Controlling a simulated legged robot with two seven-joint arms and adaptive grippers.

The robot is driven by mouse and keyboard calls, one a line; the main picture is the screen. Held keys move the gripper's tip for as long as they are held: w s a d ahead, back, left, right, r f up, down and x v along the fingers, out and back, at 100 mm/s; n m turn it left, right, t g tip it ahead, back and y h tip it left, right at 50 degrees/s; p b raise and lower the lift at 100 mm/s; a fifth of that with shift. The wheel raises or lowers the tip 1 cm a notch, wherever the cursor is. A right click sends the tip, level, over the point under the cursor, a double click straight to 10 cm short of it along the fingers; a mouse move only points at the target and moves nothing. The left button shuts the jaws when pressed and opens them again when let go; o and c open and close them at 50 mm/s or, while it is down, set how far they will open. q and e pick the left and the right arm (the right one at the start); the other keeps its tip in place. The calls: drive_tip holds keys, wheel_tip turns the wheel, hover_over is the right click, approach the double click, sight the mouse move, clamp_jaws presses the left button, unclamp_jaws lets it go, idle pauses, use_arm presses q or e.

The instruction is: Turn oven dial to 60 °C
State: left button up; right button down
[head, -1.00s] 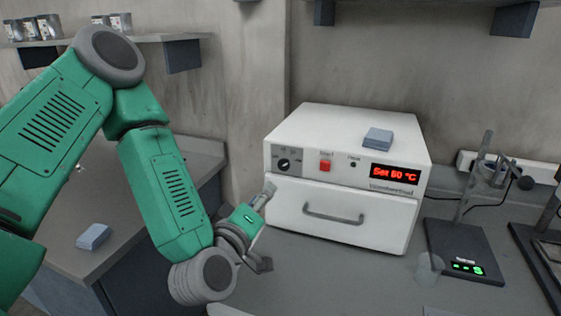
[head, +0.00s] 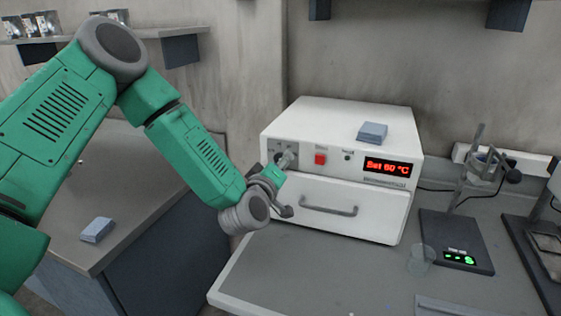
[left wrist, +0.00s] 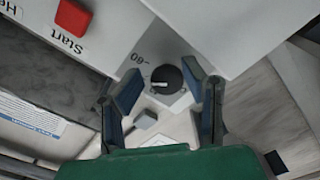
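The white oven (head: 340,120) stands on the grey bench. Its red display (head: 388,167) appears to read "Set 60 °C". In the left wrist view the round black dial (left wrist: 168,77) shows a short white pointer line towards picture-left, with a "60" mark close by on the panel. My left gripper (head: 288,158) is at the dial, which it largely hides in the head view. In the left wrist view its fingers (left wrist: 165,92) are spread on either side of the dial, with a gap visible on the left; contact on the right is unclear. My right gripper is not in view.
The red Start button (head: 320,159) is right of the dial, and the oven door handle (head: 328,207) is below. A blue-grey block (head: 372,132) lies on the oven. A scale (head: 457,243) and a clear beaker (head: 420,260) stand to the right.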

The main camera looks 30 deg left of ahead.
use_arm(q)
drive_tip(key=shift+w, duration=0.1)
drive_tip(key=shift+a, duration=0.25)
clamp_jaws()
drive_tip(key=shift+a, duration=0.5)
drive_tip(key=shift+d, duration=0.3)
drive_tip(key=shift+s+a+f, duration=0.1)
drive_tip(key=shift+s+f, duration=0.1)
drive_tip(key=shift+f, duration=0.05)
unclamp_jaws()
drive_tip(key=shift+s+r, duration=0.15)
